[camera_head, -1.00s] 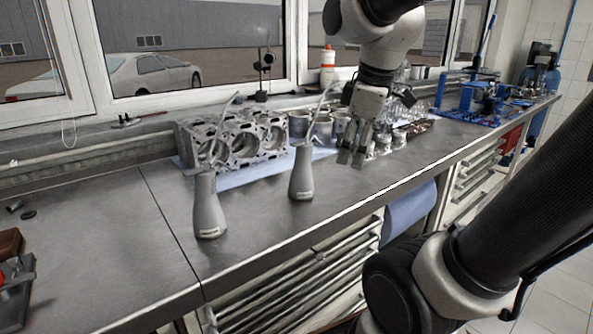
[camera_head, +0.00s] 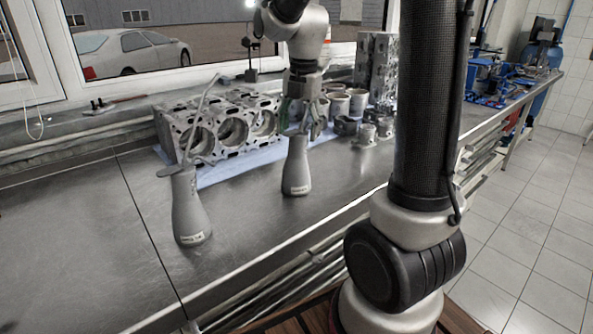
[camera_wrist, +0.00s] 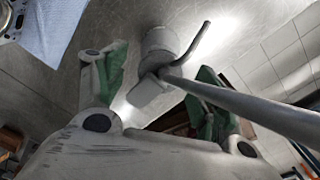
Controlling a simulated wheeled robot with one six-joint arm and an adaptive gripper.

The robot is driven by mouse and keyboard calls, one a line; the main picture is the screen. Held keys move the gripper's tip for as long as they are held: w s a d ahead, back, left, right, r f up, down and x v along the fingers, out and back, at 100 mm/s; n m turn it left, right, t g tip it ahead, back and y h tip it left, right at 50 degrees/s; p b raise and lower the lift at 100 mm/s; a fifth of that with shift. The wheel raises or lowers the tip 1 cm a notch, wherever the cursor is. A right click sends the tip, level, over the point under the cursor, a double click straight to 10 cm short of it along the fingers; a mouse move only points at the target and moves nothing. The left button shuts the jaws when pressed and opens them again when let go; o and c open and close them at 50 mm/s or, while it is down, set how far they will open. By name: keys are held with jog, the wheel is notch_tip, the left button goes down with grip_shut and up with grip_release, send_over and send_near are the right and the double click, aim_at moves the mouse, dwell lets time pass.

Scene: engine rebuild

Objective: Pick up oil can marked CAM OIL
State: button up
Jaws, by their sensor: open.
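Two grey oil cans with long thin spouts stand upright on the metal workbench (camera_head: 75,225). The left can (camera_head: 190,212) is nearer the front; the right can (camera_head: 296,172) is farther back. Each has a small pale label low on its body, too small to read, so I cannot tell which says CAM OIL. My gripper (camera_head: 301,124) is open, pointing down at the top of the right can. In the wrist view, a can (camera_wrist: 160,42) and its spout show between and beyond the green-padded fingers (camera_wrist: 160,78). Contact is not clear.
A grey engine block (camera_head: 225,125) lies on a blue cloth behind the cans. Several cylindrical metal parts (camera_head: 355,103) stand right of my gripper. Another metal engine part (camera_head: 377,65) stands behind them. The bench left of the cans is mostly clear.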

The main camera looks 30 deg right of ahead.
notch_tip(320, 180, down, 2)
jog(key=shift+f, duration=0.25)
jog(key=shift+w, duration=0.1)
grip_shut()
